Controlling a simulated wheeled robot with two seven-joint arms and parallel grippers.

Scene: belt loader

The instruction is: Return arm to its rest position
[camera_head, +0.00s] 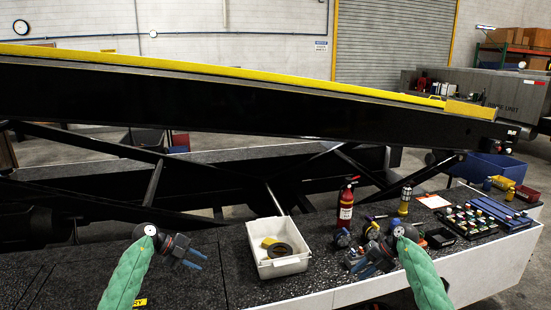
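My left gripper (196,259) is over the dark speckled counter (222,280), left of the white bin. Its two blue fingers are apart with nothing between them. My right gripper (361,268) is low over the counter, right of the bin and in front of the fire extinguisher. Its fingers point down and to the left and look apart, with no held thing visible. My green-sleeved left arm (127,275) and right arm (424,275) come in from the bottom edge.
A white bin (282,268) holds yellow and dark rolls. A red fire extinguisher (345,206), a yellow canister (404,202) and small round items stand near my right gripper. A tool tray (483,220) lies at right. The belt loader (250,98) spans behind the counter.

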